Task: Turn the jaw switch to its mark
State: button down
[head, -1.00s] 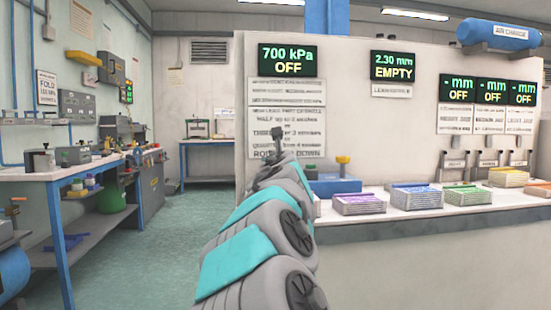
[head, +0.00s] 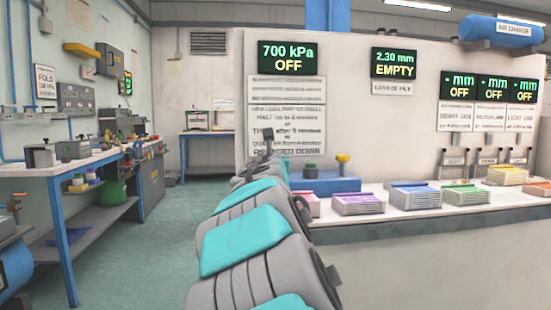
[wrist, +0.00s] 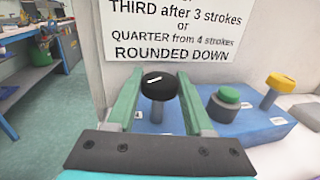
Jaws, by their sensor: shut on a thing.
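In the wrist view a black round knob (wrist: 160,84) with a short white mark stands on a post on a blue box (wrist: 242,133); I take it for the jaw switch. The white mark slants on its top. My gripper (wrist: 158,90) has its green fingers on either side of the knob, shut on it. A pale label lies at the post's foot, partly hidden by the fingers. In the head view my arm hides the knob, and the blue box (head: 335,186) shows right of my gripper (head: 267,140).
A green button (wrist: 229,95) and a yellow-topped post (wrist: 279,84) stand right of the knob. A printed sign (wrist: 180,30) hangs on the wall behind. Coloured stacks (head: 358,204) lie along the counter to the right. Open floor lies left.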

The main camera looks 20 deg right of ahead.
jog(key=shift+a+r+m+g+h+p, duration=0.1)
jog(key=shift+m+g+h+p, duration=0.75)
jog(key=shift+h, duration=0.45)
jog(key=shift+w+a+m+g+h, duration=0.15)
jog(key=shift+m+g+h, duration=0.2)
jog(key=shift+m+h, duration=0.2)
jog(key=shift+d+m+g+h, duration=0.2)
jog(key=shift+m+g+h, duration=1.15)
jog(key=shift+g, duration=0.45)
jog(key=shift+c, duration=1.4)
grip_release()
jog(key=shift+s+a, duration=0.1)
jog(key=shift+s, duration=0.1)
jog(key=v, duration=0.7)
jog(key=shift+a, duration=0.3)
